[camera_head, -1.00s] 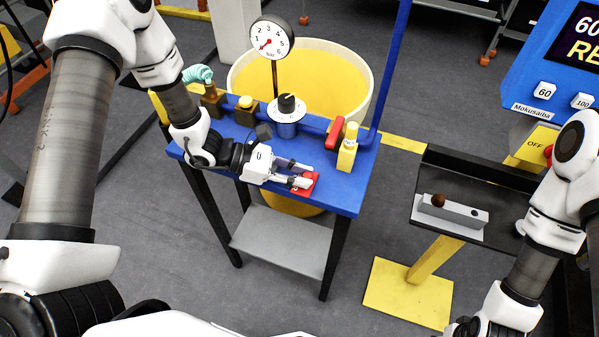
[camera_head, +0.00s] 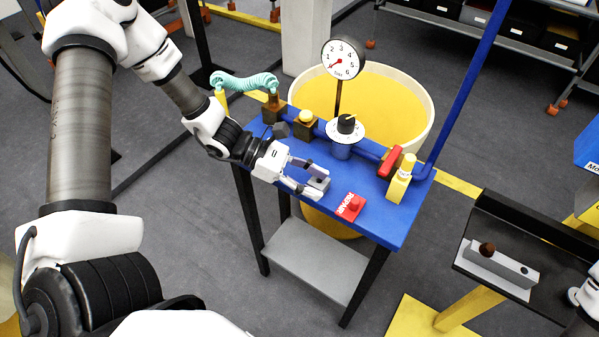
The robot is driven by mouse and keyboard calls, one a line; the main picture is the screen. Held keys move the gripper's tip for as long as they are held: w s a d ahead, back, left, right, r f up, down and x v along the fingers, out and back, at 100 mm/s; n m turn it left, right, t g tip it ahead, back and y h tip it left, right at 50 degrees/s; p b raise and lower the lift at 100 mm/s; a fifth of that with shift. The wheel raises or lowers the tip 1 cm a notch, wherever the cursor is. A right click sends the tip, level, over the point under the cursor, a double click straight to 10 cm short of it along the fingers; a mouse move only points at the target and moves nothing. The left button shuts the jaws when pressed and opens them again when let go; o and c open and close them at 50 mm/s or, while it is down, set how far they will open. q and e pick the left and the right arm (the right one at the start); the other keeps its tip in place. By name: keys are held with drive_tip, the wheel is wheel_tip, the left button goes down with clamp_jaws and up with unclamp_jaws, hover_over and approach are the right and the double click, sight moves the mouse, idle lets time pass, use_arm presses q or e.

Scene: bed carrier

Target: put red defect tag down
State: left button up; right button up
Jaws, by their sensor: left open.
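The red defect tag (camera_head: 349,207) lies on the blue tabletop (camera_head: 390,228) near its front edge, with white lettering and a small red knob on it. My left gripper (camera_head: 313,184) is open just to the left of the tag and apart from it. A small grey block (camera_head: 319,183) shows at its fingertips; I cannot tell whether it touches them. My right arm shows only as a small part at the lower right edge, and its gripper is out of view.
A yellow-filled tub (camera_head: 425,115) is behind. A black stand with a grey block (camera_head: 500,264) is at right.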

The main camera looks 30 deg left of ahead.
use_arm(q)
drive_tip(key=s+a+f+m+g+y+p, duration=0.1)
drive_tip(key=s+a+f+m+g+y, duration=0.2)
drive_tip(key=s+f+m+y, duration=0.9)
drive_tip(key=s+f+m, duration=0.7)
drive_tip(key=f+m, duration=0.1)
drive_tip(key=shift+a+m+g+y, duration=0.15)
drive_tip(key=shift+m+g+y, duration=0.25)
drive_tip(key=shift+f, duration=0.1)
